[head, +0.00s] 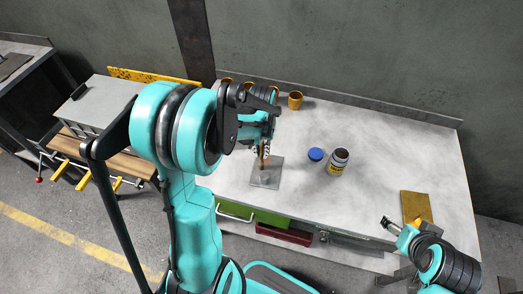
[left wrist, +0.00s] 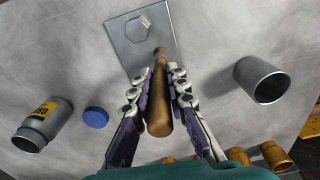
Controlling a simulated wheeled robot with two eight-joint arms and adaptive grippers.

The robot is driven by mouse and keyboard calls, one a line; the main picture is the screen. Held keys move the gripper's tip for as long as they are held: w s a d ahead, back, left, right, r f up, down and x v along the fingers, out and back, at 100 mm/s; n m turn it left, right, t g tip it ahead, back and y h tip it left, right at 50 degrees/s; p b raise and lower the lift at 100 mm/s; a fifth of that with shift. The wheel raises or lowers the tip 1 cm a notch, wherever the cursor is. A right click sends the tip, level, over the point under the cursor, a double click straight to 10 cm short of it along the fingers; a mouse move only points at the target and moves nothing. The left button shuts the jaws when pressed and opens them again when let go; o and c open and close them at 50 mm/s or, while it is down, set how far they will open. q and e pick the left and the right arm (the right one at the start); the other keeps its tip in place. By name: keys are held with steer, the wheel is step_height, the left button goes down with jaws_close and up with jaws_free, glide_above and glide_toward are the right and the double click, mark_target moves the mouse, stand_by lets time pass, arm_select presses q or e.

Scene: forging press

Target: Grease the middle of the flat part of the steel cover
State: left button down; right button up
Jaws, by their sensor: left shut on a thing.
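The steel cover (head: 270,178) is a flat grey plate lying on the workbench, with a raised hexagonal piece on it; it also shows at the top of the left wrist view (left wrist: 165,22). My left gripper (head: 262,152) is shut on a brush (left wrist: 158,115) with a brown wooden handle. The brush points at the plate, its tip beside the hexagon; I cannot tell whether it touches. An open jar (head: 337,163) with a yellow label stands right of the plate, a blue lid (head: 316,154) next to it. My right gripper (head: 388,222) is by the bench's front right, its jaws unclear.
A grey metal cup (left wrist: 262,80) stands near the plate in the left wrist view. A yellow plate (head: 416,207) lies at the front right. The bench's right half is mostly clear.

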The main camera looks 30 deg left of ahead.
arm_select(q)
steer(key=shift+f, duration=0.15)
steer(key=shift+s+d, duration=0.15)
steer(key=shift+s, duration=0.3)
steer(key=shift+w+a, duration=0.3)
steer(key=shift+w, duration=0.6)
steer(key=shift+s, duration=0.15)
